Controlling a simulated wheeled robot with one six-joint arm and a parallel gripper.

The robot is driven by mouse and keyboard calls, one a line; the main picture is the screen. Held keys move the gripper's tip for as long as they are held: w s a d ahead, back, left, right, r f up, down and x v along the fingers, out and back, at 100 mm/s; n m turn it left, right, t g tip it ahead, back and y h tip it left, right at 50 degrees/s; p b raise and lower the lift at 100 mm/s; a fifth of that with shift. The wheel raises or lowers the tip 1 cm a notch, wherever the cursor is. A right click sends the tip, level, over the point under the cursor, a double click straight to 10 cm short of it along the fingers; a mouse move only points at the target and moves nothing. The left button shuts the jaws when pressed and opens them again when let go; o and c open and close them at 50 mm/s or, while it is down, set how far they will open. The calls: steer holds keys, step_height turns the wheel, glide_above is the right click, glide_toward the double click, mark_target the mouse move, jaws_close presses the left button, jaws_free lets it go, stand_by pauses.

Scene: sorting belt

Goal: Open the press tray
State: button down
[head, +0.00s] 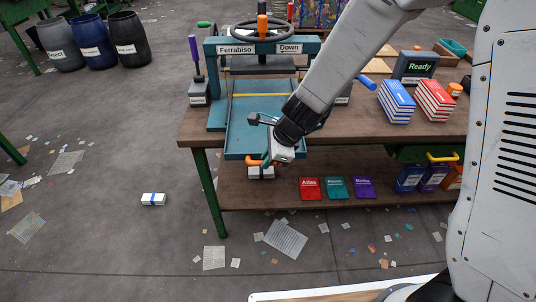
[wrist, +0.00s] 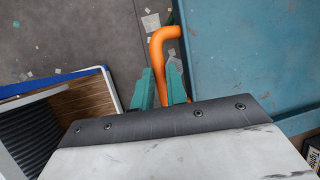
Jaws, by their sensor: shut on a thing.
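The teal press tray (head: 240,135) lies below the press (head: 222,47) marked "Ferrabiso" and "Down", its front end at the table's front edge. Its flat teal surface also fills the right of the wrist view (wrist: 250,55). An orange handle (head: 254,162) sticks out at the tray's front. In the wrist view the bent orange handle (wrist: 158,50) runs down between my gripper's teal fingers (wrist: 160,88). My gripper (head: 270,160) is shut on the handle. My arm covers part of the tray's right side in the head view.
Blue and red book stacks (head: 396,102) and a "Ready" display (head: 414,67) stand on the table's right. A purple-handled lever (head: 195,58) is left of the press. Small books (head: 336,188) lie on the lower shelf. The left floor is mostly open, with scattered paper.

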steer(key=c, duration=1.4)
jaws_free()
steer(key=v, duration=0.7)
steer(key=shift+d+r, duration=0.2)
steer(key=shift+r, duration=0.15)
